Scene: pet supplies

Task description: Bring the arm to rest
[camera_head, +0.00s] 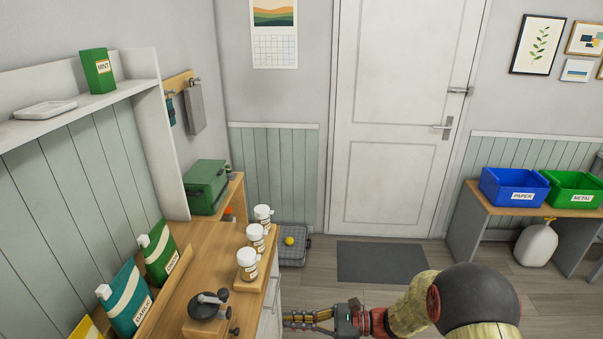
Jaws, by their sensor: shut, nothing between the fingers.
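My arm reaches in from the lower right of the head view, low beside the wooden counter (205,270). My gripper (287,319) points left, with its fingertips at the counter's right side, near the drawer fronts. The fingers look closed together and hold nothing that I can see. Whether the tips touch the counter's side or stay apart from it, I cannot tell.
Several white-lidded jars (247,264) stand along the counter's right edge, near a dark grinder-like item (207,306). A grey mat (381,262) lies before the white door (395,120). Blue (514,188) and green (575,189) bins stand on a right-hand bench.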

